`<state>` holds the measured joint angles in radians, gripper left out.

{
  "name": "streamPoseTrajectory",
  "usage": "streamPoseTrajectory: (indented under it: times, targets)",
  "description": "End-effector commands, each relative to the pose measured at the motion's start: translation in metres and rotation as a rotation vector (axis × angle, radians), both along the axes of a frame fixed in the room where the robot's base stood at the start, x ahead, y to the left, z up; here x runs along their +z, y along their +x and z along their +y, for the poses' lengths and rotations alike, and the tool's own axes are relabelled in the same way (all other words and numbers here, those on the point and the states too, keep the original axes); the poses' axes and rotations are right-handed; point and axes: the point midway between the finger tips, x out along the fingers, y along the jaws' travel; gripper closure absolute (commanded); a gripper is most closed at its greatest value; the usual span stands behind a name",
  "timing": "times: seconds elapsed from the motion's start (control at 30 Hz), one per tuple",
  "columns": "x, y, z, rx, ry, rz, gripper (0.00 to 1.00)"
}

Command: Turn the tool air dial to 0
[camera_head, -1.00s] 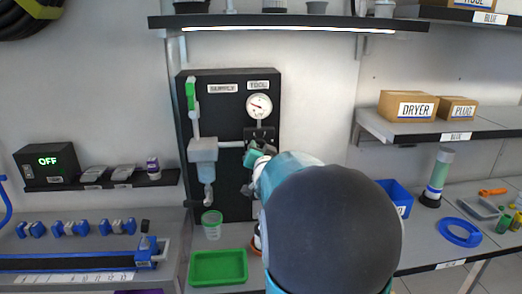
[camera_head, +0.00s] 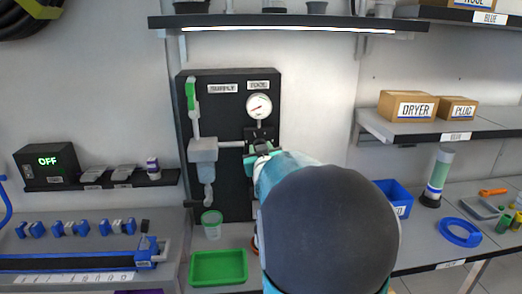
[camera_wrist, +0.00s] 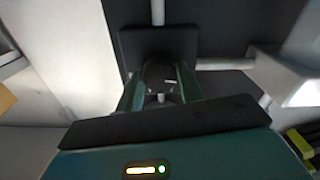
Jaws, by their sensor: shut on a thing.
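The black panel (camera_head: 228,170) on the wall carries a SUPPLY label (camera_head: 222,88) and a TOOL label (camera_head: 258,86). A round white gauge (camera_head: 259,106) sits under the TOOL label, its red needle pointing to the lower left. Below the gauge is a black fitting (camera_head: 260,132). My gripper (camera_head: 257,149) is at this fitting, with my arm hiding much of it. In the wrist view my green fingers (camera_wrist: 160,84) are closed around the dark round dial (camera_wrist: 158,72), in front of a black square block (camera_wrist: 130,42). The dial's markings cannot be read.
A green lever (camera_head: 191,96) and a grey filter unit (camera_head: 203,150) are left of my gripper. A clear green-rimmed cup (camera_head: 212,224) and green tray (camera_head: 218,267) are below. A lit shelf (camera_head: 290,22) runs above; a blue bin (camera_head: 394,196) is at right.

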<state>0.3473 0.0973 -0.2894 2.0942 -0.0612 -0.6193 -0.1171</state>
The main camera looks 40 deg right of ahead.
Motion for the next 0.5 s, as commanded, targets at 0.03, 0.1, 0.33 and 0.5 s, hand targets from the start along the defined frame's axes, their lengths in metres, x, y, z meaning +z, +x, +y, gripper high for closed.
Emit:
streamPoseTrajectory:
  times: [0.03, 0.1, 0.33, 0.5]
  targets:
    - [-0.0017, 0.0001, 0.0007, 0.001, -0.002, 0.006, 0.86]
    - [-0.0018, 0.0001, 0.0007, 0.001, -0.005, 0.007, 0.86]
    - [-0.0018, 0.0001, 0.0006, 0.001, -0.005, 0.009, 0.86]
    - [-0.0016, 0.0, 0.0005, 0.001, -0.006, 0.008, 0.43]
